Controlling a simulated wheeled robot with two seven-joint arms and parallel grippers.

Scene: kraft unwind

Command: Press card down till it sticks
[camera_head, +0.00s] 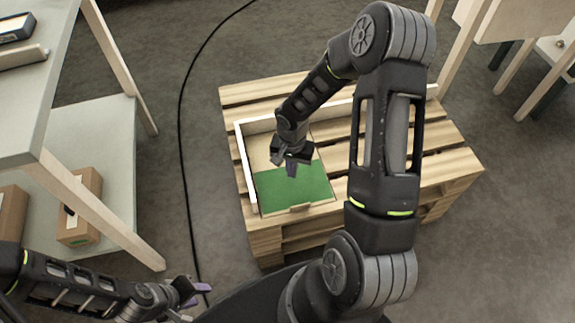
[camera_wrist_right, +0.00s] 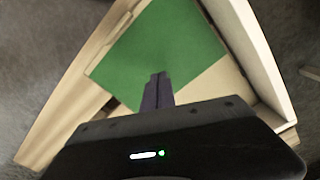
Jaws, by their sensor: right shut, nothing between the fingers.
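The green card (camera_head: 300,188) lies flat in the near part of a shallow pale box (camera_head: 245,168) with white-edged walls. It also shows in the right wrist view (camera_wrist_right: 160,50). My right gripper (camera_head: 291,168) is shut and empty, pointing down over the far part of the card. In the right wrist view its closed fingertips (camera_wrist_right: 158,76) overlap the card; I cannot tell whether they touch it. My left gripper (camera_head: 195,298) is at the lower left, away from the box, with its fingers apart and nothing seen between them.
The box rests on a slatted wooden pallet (camera_head: 462,165). A small tab (camera_head: 299,207) stands at the box's near edge. A shelf unit (camera_head: 90,130) with cardboard boxes (camera_head: 80,205) stands at the left. A black cable (camera_head: 181,120) runs along the floor. Wooden furniture stands at the upper right.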

